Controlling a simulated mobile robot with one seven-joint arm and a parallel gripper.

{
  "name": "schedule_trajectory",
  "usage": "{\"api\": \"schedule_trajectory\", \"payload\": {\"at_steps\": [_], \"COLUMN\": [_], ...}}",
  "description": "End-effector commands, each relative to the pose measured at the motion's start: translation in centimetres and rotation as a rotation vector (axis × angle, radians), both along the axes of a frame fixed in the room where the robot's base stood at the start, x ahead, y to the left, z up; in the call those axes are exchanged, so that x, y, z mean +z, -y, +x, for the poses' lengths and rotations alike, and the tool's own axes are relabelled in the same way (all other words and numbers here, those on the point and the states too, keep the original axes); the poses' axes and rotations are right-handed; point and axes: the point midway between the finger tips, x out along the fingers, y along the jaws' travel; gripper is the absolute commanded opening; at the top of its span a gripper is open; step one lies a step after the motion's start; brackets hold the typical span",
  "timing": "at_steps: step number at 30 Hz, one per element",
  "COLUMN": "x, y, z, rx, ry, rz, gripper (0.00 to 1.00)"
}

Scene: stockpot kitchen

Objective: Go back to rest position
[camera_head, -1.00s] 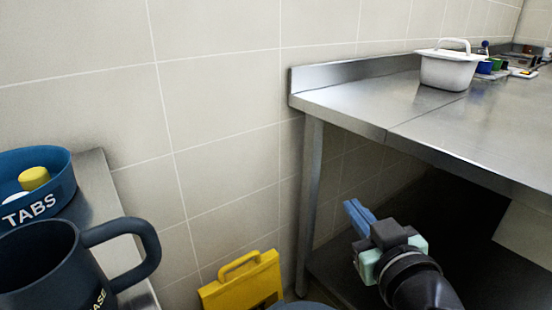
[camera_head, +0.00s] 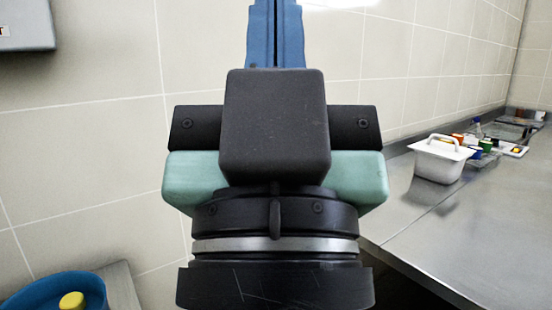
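My gripper (camera_head: 275,35) fills the middle of the head camera view, raised upright close to the camera. Its two blue fingers point up and lie side by side with only a thin dark line between them. They are shut, and nothing shows between them. The fingertips reach the top edge of the picture. My wrist hides part of the wall and the near end of the steel counter.
A steel counter (camera_head: 455,235) runs along the right. A white lidded tub (camera_head: 438,162) stands on it, with several small coloured items behind. At bottom left is a blue bowl (camera_head: 40,295) with a yellow item (camera_head: 72,301). A grey box (camera_head: 27,25) hangs at upper left.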

Motion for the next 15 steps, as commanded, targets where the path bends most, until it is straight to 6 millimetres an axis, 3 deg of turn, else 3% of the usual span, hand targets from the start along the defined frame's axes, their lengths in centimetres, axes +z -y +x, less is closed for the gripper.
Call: {"api": "schedule_trajectory", "payload": {"at_steps": [1, 15], "x": [3.3, 17.5], "y": [0.0, 0.0], "z": [0.0, 0.1], "rx": [0.0, 0.001], "ry": [-0.001, -0.003], "rz": [0.0, -0.001], "gripper": [0.0, 0.0]}}
